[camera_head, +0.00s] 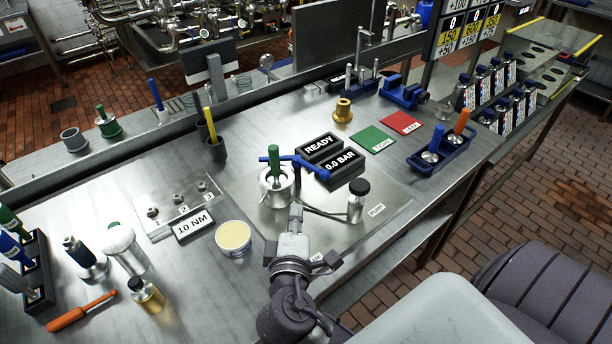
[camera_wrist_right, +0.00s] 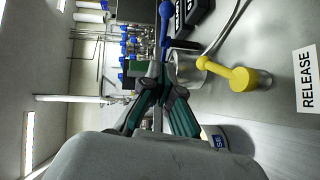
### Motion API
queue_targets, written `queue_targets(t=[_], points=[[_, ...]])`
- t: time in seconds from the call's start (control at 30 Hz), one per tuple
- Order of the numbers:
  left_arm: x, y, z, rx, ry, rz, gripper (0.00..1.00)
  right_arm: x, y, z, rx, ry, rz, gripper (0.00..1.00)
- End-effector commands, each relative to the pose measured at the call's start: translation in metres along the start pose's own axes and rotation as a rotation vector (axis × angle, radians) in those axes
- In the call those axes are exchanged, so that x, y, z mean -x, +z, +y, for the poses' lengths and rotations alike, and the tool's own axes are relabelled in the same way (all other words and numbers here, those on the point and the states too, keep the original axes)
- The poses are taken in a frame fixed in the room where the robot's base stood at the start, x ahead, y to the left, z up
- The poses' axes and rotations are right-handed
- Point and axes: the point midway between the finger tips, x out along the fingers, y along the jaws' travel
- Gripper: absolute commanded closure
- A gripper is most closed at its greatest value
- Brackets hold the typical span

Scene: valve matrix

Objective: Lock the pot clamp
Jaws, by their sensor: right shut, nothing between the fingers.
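The metal pot (camera_head: 276,192) stands on a steel plate at the middle of the bench, with a green-handled part (camera_head: 274,165) upright in it. A blue lever (camera_head: 308,164) reaches from beside the pot toward the 0.0 BAR display. In the right wrist view, a blue handle (camera_wrist_right: 165,22), the pot's metal side (camera_wrist_right: 186,68) and a yellow-knobbed lever (camera_wrist_right: 240,78) near a RELEASE label show. My right gripper (camera_head: 296,209) is shut and empty, just in front of the pot; its fingers also show in the wrist view (camera_wrist_right: 154,82). Contact with the pot cannot be told. My left gripper is out of view.
READY (camera_head: 320,148) and 0.0 BAR (camera_head: 338,166) displays stand behind right of the pot. A black-capped metal cylinder (camera_head: 357,203) with a hose is to its right. A cream-filled tub (camera_head: 233,236) and a 10 NM display (camera_head: 193,225) are left. Green (camera_head: 372,139) and red mats lie behind.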

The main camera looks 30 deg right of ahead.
Motion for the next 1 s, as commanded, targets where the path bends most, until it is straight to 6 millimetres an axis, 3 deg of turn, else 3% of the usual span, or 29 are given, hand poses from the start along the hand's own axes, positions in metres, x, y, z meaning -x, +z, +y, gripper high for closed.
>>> queue_targets(t=[0.1, 0.2, 0.5, 0.63, 0.7, 1.0], points=[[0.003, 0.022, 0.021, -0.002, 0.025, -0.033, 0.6, -0.004, -0.001, 0.001, 0.001, 0.002, 0.002, 1.0], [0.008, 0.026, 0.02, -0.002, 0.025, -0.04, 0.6, -0.015, -0.001, 0.002, 0.003, 0.003, 0.003, 1.0], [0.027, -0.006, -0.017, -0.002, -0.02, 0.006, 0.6, -0.076, -0.001, 0.005, 0.005, 0.005, 0.0, 1.0], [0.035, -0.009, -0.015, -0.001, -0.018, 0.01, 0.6, -0.102, -0.001, 0.004, 0.003, 0.004, 0.0, 1.0], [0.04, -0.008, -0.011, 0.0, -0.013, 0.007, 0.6, -0.11, 0.009, 0.004, 0.008, 0.002, 0.001, 1.0], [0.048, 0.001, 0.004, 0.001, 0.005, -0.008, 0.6, -0.128, 0.027, 0.001, 0.002, 0.0, 0.003, 1.0]])
